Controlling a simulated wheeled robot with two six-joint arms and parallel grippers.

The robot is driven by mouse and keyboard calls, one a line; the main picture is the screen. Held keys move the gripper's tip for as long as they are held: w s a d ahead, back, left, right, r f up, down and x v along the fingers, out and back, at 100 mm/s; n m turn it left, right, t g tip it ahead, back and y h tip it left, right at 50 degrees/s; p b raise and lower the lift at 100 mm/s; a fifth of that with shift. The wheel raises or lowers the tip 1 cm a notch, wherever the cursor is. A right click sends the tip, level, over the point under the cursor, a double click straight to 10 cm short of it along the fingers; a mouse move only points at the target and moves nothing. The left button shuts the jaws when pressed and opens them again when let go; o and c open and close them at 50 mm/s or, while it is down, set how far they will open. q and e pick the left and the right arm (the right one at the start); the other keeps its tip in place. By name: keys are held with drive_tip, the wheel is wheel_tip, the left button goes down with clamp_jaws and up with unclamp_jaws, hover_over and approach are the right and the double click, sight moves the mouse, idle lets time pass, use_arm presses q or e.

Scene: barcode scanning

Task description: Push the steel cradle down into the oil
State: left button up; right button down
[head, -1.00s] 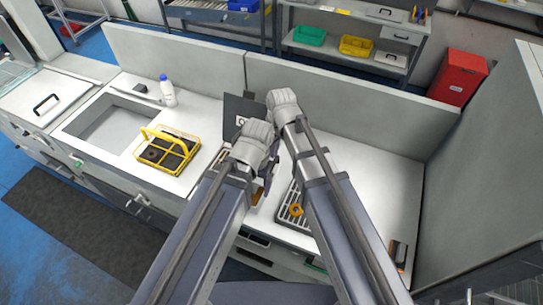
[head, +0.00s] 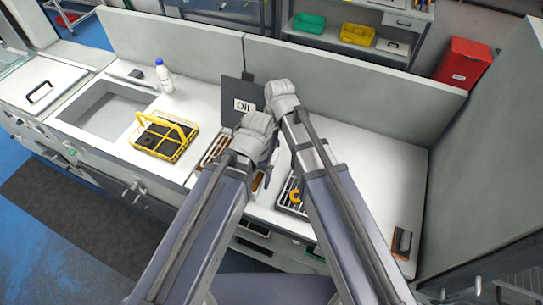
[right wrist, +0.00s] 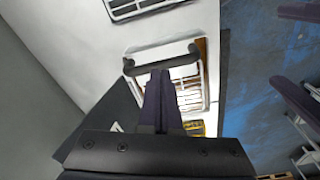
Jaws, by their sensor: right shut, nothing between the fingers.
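In the head view my arms cover much of the tank. In the right wrist view the steel cradle (right wrist: 187,96) shows as pale slats with a dark bar handle (right wrist: 163,57) above it, over the tank opening. My right gripper (right wrist: 160,75) is shut and empty, its fingertips close to the handle; I cannot tell whether they touch. My left arm's wrist shows in the head view, but its jaws are hidden.
A yellow basket (head: 163,136) stands left of the tank, near the sink (head: 108,108) and a white bottle (head: 163,76). A slatted drain tray (head: 291,204) with an orange ring (head: 295,196) lies to the right. A brush-like block (head: 402,243) lies at the right front; the counter between is clear.

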use_arm(q)
drive_tip(key=shift+f+b, duration=0.55)
drive_tip(key=shift+f, duration=0.45)
use_arm(e)
drive_tip(key=shift+f, duration=1)
drive_tip(key=shift+a, duration=0.1)
wheel_tip(320, 180, down, 6)
drive_tip(key=b, duration=0.6)
drive_tip(key=shift+r+p, duration=0.35)
use_arm(q)
wheel_tip(320, 180, down, 4)
drive_tip(key=shift+f+p, duration=0.1)
drive_tip(key=shift+p, duration=0.4)
use_arm(e)
drive_tip(key=shift+s+d+r, duration=0.25)
drive_tip(key=shift+s+d, duration=0.25)
drive_tip(key=shift+d, duration=0.1)
drive_tip(key=shift+s+d+r, duration=0.25)
drive_tip(key=shift+s+d, duration=0.25)
drive_tip(key=shift+d, duration=0.05)
use_arm(q)
wheel_tip(320, 180, up, 8)
drive_tip(key=p, duration=0.7)
drive_tip(key=shift+f+p, duration=0.15)
drive_tip(key=shift+p, duration=0.25)
use_arm(e)
wheel_tip(320, 180, up, 8)
drive_tip(key=shift+s+d, duration=0.25)
drive_tip(key=shift+d, duration=0.05)
